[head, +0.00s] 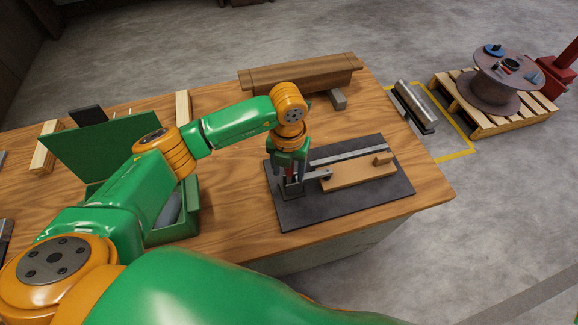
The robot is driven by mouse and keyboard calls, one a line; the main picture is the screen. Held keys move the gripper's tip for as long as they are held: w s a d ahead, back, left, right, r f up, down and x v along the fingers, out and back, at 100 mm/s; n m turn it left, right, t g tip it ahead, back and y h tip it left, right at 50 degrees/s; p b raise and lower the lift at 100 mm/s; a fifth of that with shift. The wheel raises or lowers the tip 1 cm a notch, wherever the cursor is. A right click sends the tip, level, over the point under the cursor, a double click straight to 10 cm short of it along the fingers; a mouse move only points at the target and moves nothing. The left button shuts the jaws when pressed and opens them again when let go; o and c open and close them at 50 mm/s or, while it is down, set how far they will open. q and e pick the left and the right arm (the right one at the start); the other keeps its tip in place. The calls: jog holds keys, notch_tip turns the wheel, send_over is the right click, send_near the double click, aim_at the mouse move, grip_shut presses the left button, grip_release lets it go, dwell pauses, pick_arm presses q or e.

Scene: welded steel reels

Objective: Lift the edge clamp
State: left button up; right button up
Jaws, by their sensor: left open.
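A small grey metal piece, seemingly the edge clamp (318,175), is on the dark mat (295,213) near the left end of a light wooden board (358,176). A short arm of it reaches right toward the board. My left gripper (291,184) points down right at the clamp's left part, with its jaws open. The fingers hide much of the clamp, and I cannot tell whether they touch it. My right gripper is not in view.
A long metal strip (348,157) lies behind the board on the mat. An open green toolbox (180,222) stands left, a wooden trough (302,74) at the back. The table's right side is mostly clear. A pallet (535,112) with a reel (488,90) stands beyond on the floor.

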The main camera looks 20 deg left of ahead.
pick_arm(q)
grip_shut()
jog(key=shift+w, duration=0.1)
dwell(1.3)
